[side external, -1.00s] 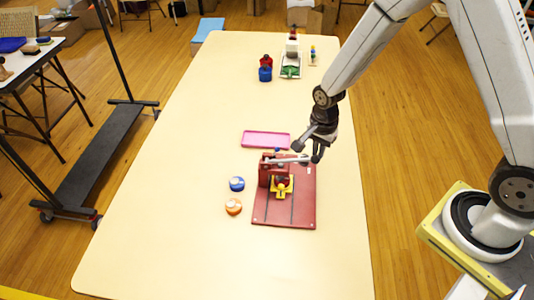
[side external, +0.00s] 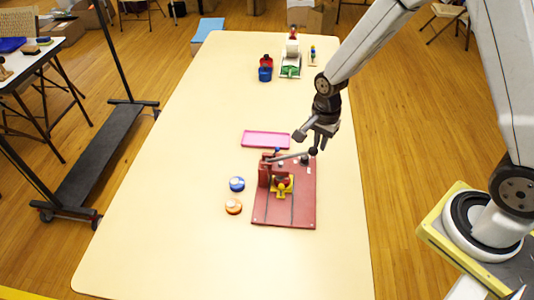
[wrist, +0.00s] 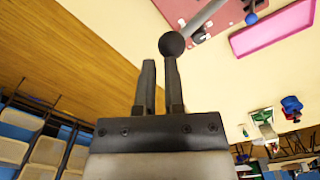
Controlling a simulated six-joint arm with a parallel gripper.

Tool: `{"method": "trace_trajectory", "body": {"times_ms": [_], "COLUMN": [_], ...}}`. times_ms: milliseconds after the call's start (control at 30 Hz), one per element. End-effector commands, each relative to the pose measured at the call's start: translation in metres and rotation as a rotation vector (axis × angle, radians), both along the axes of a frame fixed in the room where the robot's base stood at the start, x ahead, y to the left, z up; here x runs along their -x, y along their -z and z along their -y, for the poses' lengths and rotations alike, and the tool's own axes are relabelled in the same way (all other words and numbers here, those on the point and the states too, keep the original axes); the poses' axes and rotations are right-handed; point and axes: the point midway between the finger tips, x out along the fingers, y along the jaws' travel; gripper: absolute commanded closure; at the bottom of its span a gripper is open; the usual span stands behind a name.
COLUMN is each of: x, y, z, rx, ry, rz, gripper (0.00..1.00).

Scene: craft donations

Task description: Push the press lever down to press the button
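The red press (side external: 266,172) stands on a red base plate (side external: 300,212) near the table's right side. Its grey lever (side external: 290,156) slopes slightly upward to a dark ball knob (side external: 313,151). Below the lever, a red button (side external: 284,182) sits in a yellow holder (side external: 276,193). My gripper (side external: 318,143) is just above the knob, fingers pointing down. In the wrist view, my two fingers (wrist: 158,68) stand with a narrow empty gap between them. The ball knob (wrist: 172,44) shows at the right fingertip; I cannot tell whether they touch.
A pink tray (side external: 266,139) lies behind the press. A blue round item (side external: 237,184) and an orange one (side external: 233,206) lie to its left. Toys, including a blue cup (side external: 265,74) and a green-based piece (side external: 290,71), stand at the far end. The left and front table areas are clear.

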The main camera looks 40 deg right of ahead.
Motion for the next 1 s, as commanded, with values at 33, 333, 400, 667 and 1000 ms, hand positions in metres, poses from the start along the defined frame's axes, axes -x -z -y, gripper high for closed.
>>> {"method": "trace_trajectory", "body": {"times_ms": [33,333,400,667,1000], "x": [0.0,-0.001,0.0,-0.001,0.0], "y": [-0.003,-0.02,-0.024,-0.039,-0.054], "z": [0.0,0.0,0.0,0.0,0.0], "rx": [-0.001,0.0,0.0,0.0,0.0], "ry": [0.0,0.0,0.0,0.0,0.0], "rz": [0.002,0.003,0.002,0.002,0.002], "gripper": [0.88,0.88,0.88,0.88,0.88]}}
